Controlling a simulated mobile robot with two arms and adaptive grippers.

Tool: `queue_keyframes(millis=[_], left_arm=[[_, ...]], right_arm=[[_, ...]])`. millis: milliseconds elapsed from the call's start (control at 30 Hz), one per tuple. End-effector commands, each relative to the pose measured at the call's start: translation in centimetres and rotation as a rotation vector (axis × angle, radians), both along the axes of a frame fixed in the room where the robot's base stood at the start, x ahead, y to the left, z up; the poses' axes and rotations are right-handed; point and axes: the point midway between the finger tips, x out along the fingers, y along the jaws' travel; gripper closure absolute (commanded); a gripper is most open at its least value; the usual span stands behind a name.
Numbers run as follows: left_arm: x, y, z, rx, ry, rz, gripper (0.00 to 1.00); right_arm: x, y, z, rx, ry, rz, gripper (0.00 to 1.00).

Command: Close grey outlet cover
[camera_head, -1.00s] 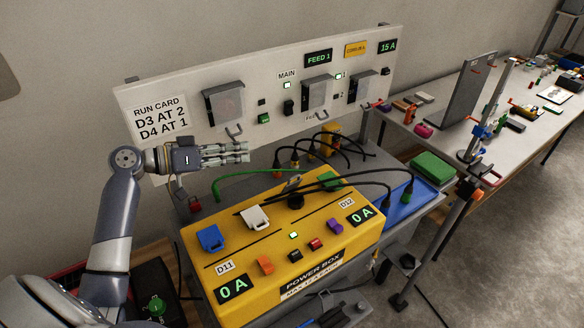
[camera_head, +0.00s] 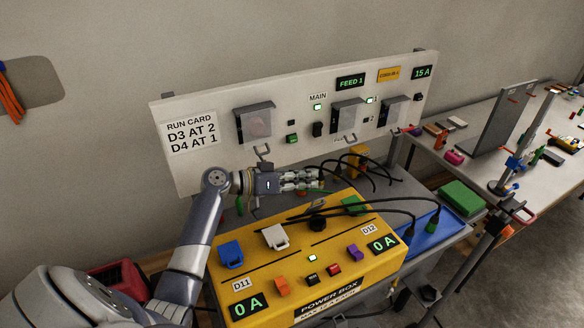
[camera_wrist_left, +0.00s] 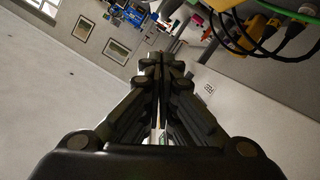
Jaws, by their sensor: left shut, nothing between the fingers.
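A pale grey-white outlet cover (camera_head: 275,237) sits on top of the yellow power box (camera_head: 340,262), between a blue cover (camera_head: 231,253) and a black plug or cover (camera_head: 317,222). I cannot tell its exact lid angle. Three darker grey hinged covers are on the white wall panel: left (camera_head: 255,122), middle (camera_head: 347,114) and right (camera_head: 395,110). My left gripper (camera_head: 318,180) is shut and empty, pointing right, between the panel and the box's back edge, apart from the covers as far as I can see. Its shut fingers also fill the middle of the left wrist view (camera_wrist_left: 160,85). My right gripper is not in view.
Black cables (camera_head: 375,203) arch over the box and run behind it. A green cover (camera_head: 353,204) sits at the box's back right. A blue tray (camera_head: 425,228) and a green block (camera_head: 461,196) lie to the right. Another cluttered table stands further right.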

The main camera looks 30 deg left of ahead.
Motion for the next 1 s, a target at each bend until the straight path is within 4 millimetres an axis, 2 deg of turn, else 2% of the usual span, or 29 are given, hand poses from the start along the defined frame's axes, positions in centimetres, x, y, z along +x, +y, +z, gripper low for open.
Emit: queue_keyframes(millis=[100, 300, 667, 1000], left_arm=[[-0.5, -0.6, -1.2, -0.003, 0.004, 0.001, 1.0], [-0.7, -1.0, -2.3, -0.001, 0.002, 0.002, 1.0], [-0.8, -1.0, -2.4, 0.002, 0.0, 0.001, 1.0], [-0.9, -1.5, -2.6, 0.051, -0.028, 0.001, 1.0]], right_arm=[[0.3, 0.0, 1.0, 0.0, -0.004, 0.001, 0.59], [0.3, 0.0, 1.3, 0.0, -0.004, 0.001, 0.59], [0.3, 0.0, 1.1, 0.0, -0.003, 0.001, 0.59], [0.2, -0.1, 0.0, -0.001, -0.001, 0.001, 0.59]])
